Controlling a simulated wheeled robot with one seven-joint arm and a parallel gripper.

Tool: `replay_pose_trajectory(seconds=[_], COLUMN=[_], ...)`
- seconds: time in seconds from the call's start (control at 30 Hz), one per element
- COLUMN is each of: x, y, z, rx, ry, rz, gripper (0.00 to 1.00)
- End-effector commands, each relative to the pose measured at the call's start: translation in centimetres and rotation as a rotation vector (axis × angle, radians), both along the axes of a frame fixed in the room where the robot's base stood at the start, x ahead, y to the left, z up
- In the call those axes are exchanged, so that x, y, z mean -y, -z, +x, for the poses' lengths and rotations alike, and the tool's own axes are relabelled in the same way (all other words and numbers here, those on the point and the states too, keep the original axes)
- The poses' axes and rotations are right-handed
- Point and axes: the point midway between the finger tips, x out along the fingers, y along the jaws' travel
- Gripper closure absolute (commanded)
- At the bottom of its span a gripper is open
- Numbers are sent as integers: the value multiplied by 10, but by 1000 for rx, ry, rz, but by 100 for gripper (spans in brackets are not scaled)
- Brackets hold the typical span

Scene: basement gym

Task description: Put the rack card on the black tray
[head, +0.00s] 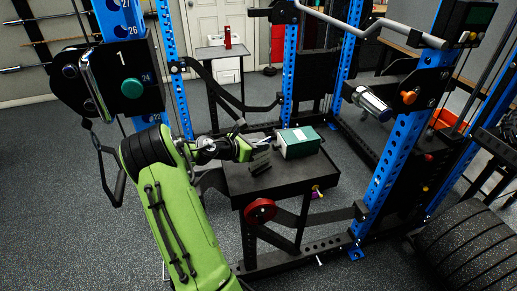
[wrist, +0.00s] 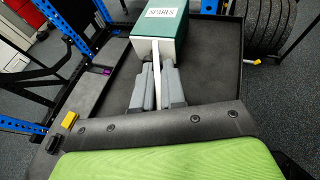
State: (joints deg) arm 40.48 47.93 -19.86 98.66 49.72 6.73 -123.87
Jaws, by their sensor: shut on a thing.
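My gripper (wrist: 157,68) is shut on a thin white card (wrist: 157,84), seen nearly edge-on between the grey fingers. In the head view my gripper (head: 262,158) is over the left part of a black tray-like top (head: 300,178) on a stand. A pale sliver of the card (head: 263,143) shows above the fingers. The rimmed black surface also shows in the wrist view (wrist: 215,75). The card's far end is close to the white side of the box; I cannot tell whether they touch. The card's printed face is not visible.
A green and white box (head: 298,142) marked SPARES stands on the black top, just beyond my gripper. Bare surface lies right of the box in the wrist view. A blue rack upright (head: 400,130) stands to the right, with a red round knob (head: 260,211) below the top.

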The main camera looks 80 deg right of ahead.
Motion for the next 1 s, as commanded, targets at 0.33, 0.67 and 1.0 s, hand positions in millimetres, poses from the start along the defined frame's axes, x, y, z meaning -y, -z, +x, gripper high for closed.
replay_pose_trajectory(seconds=[0.33,0.67,1.0], x=[0,-16,-78], y=[2,-10,-43], z=[0,14,60], rx=[-1,-1,0], ry=[0,-5,-5], rz=[1,3,2], gripper=[64,64,64])
